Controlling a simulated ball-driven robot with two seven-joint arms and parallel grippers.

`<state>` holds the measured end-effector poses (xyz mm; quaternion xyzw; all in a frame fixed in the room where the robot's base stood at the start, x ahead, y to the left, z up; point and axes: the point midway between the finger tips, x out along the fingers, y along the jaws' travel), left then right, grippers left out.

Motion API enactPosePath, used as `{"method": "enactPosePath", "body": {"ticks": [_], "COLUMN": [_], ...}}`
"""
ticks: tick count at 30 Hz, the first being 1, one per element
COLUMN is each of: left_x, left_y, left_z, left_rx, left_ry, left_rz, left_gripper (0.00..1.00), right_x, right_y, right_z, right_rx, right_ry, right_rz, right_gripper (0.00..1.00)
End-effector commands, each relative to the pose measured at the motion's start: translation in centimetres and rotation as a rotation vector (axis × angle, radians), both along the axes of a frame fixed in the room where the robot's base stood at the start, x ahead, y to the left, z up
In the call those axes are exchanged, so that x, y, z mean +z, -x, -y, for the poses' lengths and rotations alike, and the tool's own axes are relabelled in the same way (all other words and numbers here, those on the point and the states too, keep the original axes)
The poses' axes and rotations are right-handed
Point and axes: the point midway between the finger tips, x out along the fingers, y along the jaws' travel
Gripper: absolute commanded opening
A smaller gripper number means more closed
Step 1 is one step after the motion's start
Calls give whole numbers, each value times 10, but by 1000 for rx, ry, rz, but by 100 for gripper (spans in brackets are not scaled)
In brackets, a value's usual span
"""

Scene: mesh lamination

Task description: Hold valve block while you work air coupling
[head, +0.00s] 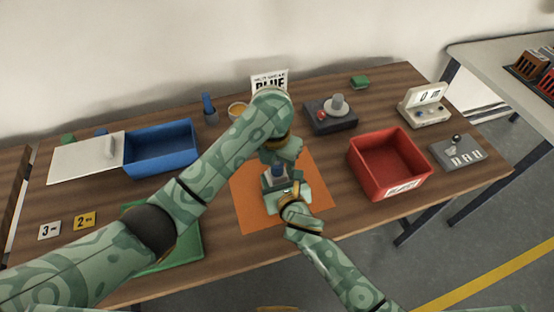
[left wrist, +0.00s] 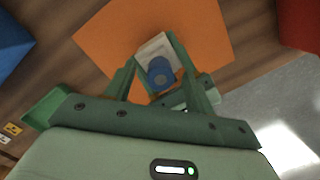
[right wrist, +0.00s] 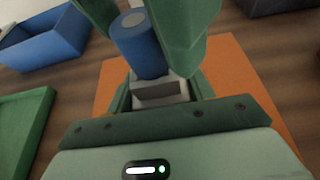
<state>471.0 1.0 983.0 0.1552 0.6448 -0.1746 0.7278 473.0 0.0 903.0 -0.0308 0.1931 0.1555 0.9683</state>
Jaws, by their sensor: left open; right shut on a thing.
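The valve block (right wrist: 165,94) is a pale grey block standing on the orange mat (head: 246,212). The air coupling (right wrist: 140,48) is a blue cylinder with a light top, upright on the block; in the left wrist view the coupling (left wrist: 161,75) is seen from above. My right gripper (right wrist: 163,90) is shut on the block, one finger on each side. My left gripper (left wrist: 154,60) is open above, its fingers on either side of the coupling with a gap visible. In the head view my left gripper (head: 279,160) partly hides block and coupling.
A red bin (head: 391,163) stands right of the mat, a blue bin (head: 161,148) and a green tray (head: 190,240) left. Behind are a dark device (head: 330,116), a sign (head: 270,80) and a cup (head: 238,109). A grey switch box (head: 457,153) sits far right.

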Motion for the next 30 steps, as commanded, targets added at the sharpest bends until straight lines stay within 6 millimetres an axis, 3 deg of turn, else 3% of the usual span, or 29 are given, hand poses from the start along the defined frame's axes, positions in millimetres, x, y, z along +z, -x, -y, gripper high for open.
{"method": "enactPosePath", "body": {"ticks": [2, 3, 8, 9, 10, 13, 30], "left_x": [0, 0, 0, 1, 1, 1, 9], "left_y": [0, 0, 0, 0, 0, 0, 0], "left_z": [0, 0, 0, 0, 0, 0, 0], "left_rx": [0, 0, 0, 0, 0, 0, 0], "left_ry": [0, 0, 0, 0, 0, 0, 1], "left_rz": [0, 0, 0, 0, 0, 0, 2], "left_gripper": [54, 49, 6, 6, 25, 0, 0], "right_x": [0, 0, 0, 0, 0, 0, 0], "right_y": [0, 0, 0, 0, 0, 0, 0], "right_z": [0, 0, 0, 0, 0, 0, 0], "right_rx": [1, 1, 1, 1, 1, 0, 0], "right_ry": [-2, -2, -2, -2, -2, -1, -1], "right_rz": [1, 1, 1, 1, 1, 1, 1], "right_gripper": [12, 12, 12, 12, 12, 12, 12]}}
